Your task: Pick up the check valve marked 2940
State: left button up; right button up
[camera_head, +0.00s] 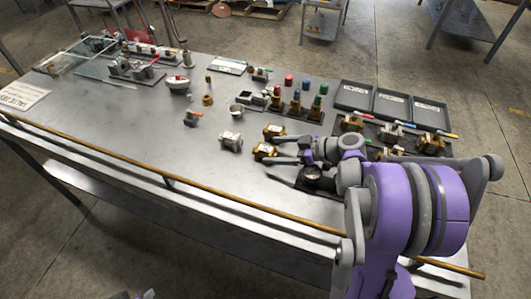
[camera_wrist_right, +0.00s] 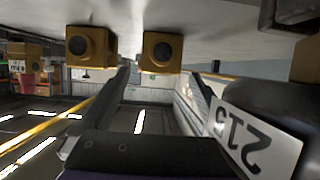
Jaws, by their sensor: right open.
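Two brass-coloured valve bodies (camera_head: 273,131) and (camera_head: 264,151) sit side by side on the metal table, left of my right gripper (camera_head: 276,149). In the right wrist view, two yellow-brass blocks with dark round ports, (camera_wrist_right: 91,45) and (camera_wrist_right: 162,51), show near the fingers. My right gripper (camera_wrist_right: 128,75) is open, with nothing visible between its fingers. In the head view its fingers point left, close to the brass bodies; contact cannot be told. No marking 2940 can be read, so I cannot tell which part bears it. My left gripper is not in view.
A white tag (camera_wrist_right: 255,135) with large inverted digits is close in the wrist view. A grey fitting (camera_head: 231,141) stands further left. Black trays (camera_head: 352,95) lie at the back right. The table's left-front area is clear.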

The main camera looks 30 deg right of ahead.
aim_at(270, 149)
jog(key=x, duration=0.4)
grip_shut()
dwell(0.4)
